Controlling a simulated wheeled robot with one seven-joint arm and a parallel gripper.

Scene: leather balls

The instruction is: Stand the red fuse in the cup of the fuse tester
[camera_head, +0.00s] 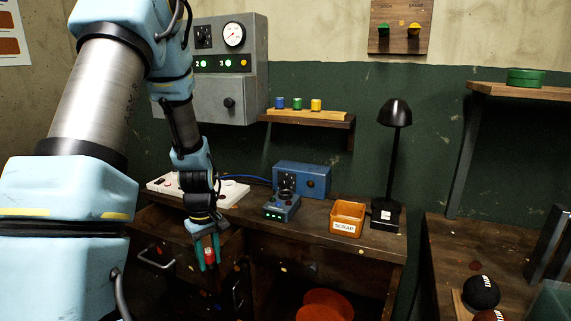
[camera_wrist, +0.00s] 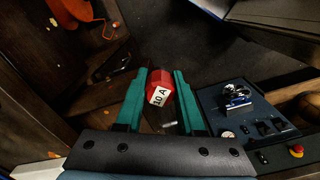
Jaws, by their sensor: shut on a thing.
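The red fuse (camera_head: 209,254) is held between the green fingers of my gripper (camera_head: 208,262), below the level of the desk top and in front of the desk. The wrist view shows the fuse (camera_wrist: 161,86) near the fingertips (camera_wrist: 160,74), with a white "10 A" label facing the camera. The fuse tester (camera_head: 281,207) is a small blue unit with green lights on the desk, right of and beyond my gripper. Its dark round cup (camera_head: 286,194) is at the top; I cannot see into it. The tester is not recognisable in the wrist view.
An orange SCRAP bin (camera_head: 347,218) and a black lamp (camera_head: 394,150) stand right of the tester. A blue box (camera_head: 312,180) is behind it, and a white strip (camera_head: 233,190) lies left. Drawers with handles (camera_head: 158,257) are near my gripper. An orange stool (camera_head: 325,304) stands below.

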